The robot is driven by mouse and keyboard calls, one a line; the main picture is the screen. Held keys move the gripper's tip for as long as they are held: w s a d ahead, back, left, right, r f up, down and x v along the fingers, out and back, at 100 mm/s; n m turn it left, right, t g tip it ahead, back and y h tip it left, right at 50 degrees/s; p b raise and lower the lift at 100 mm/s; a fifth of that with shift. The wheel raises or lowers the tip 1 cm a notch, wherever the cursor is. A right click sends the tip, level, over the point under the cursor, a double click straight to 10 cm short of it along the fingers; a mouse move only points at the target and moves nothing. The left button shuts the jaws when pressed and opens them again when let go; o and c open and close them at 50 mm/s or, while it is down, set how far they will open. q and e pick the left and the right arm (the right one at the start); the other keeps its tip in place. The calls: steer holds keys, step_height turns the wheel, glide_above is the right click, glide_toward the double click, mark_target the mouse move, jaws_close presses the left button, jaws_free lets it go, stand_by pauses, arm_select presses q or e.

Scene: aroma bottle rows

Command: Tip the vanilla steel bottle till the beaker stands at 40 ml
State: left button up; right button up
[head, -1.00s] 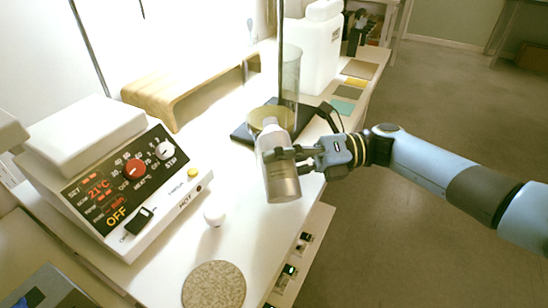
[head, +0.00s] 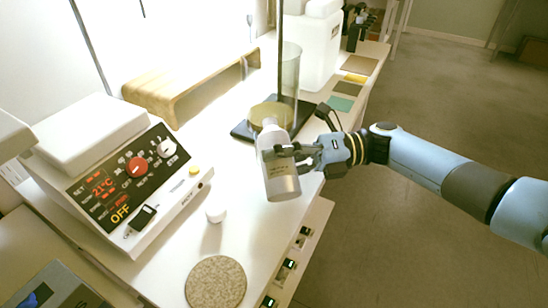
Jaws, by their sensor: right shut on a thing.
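A pale silver bottle (head: 281,178) is in my right gripper (head: 299,157), which is shut around its side. The bottle leans slightly, its pale neck up and to the left, its base toward the viewer. It is held over the bench's right edge. A tall clear glass vessel (head: 290,72), seemingly the beaker, stands behind it beside a metal rod. A yellowish round shape (head: 262,114) shows low by the vessel; I cannot tell whether it is liquid or a dish. The bottle's top hides part of it. No graduations or stream can be made out. My left gripper is out of view.
A control box (head: 125,185) with red digits stands at left. A small white cap-like piece (head: 216,214) and a round speckled mat (head: 215,283) lie on the bench. A wooden riser (head: 185,88) and a white canister (head: 316,50) stand behind. Open floor lies to the right.

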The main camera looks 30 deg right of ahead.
steer(key=shift+s+r+m+p, duration=0.1)
steer(key=shift+r+m+p, duration=0.2)
steer(key=shift+m+p, duration=0.55)
stand_by(0.6)
steer(key=shift+r+p, duration=0.3)
steer(key=shift+p, duration=0.55)
steer(key=shift+f, duration=0.2)
steer(key=shift+w+r+m+p, duration=0.25)
steer(key=shift+r+m+p, duration=0.3)
steer(key=shift+p, duration=1.15)
stand_by(3.3)
steer(key=shift+f, duration=0.15)
steer(key=shift+s+f+n+b, duration=0.15)
steer(key=shift+f+n+b, duration=0.5)
steer(key=shift+n, duration=0.15)
steer(key=shift+f+n, duration=0.15)
steer(key=shift+n, duration=0.45)
